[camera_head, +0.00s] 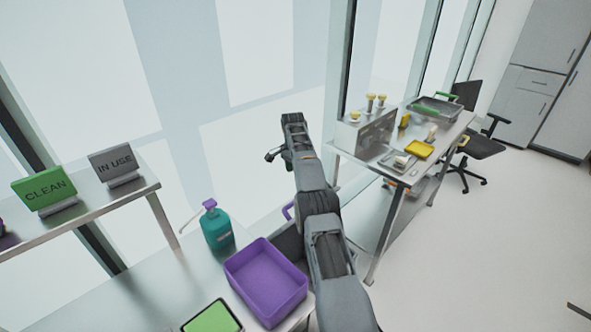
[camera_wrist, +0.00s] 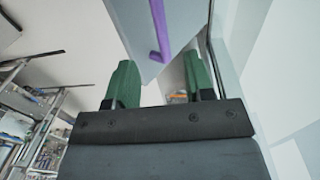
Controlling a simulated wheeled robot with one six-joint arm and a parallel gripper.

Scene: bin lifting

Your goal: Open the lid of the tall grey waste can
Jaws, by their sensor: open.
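The grey waste can (camera_head: 289,241) shows only partly in the head view, behind the purple tub and beside my arm, which hides much of it. A purple handle (camera_head: 288,210) shows at its top. In the wrist view a grey panel (camera_wrist: 190,22), apparently the can, fills the top middle, with a purple bar (camera_wrist: 158,28) along it. My gripper (camera_wrist: 160,75) is open and empty, its two green fingers pointing toward the panel. The bar's end lies between the fingertips in the picture; I see no contact and cannot tell the distance. The head view hides the fingers.
A purple tub (camera_head: 265,283), a teal pump bottle (camera_head: 217,228) and a green-topped box (camera_head: 212,318) stand on the near table. A shelf with signs (camera_head: 150,185) is at left. A metal bench (camera_head: 417,176) with lab items stands right.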

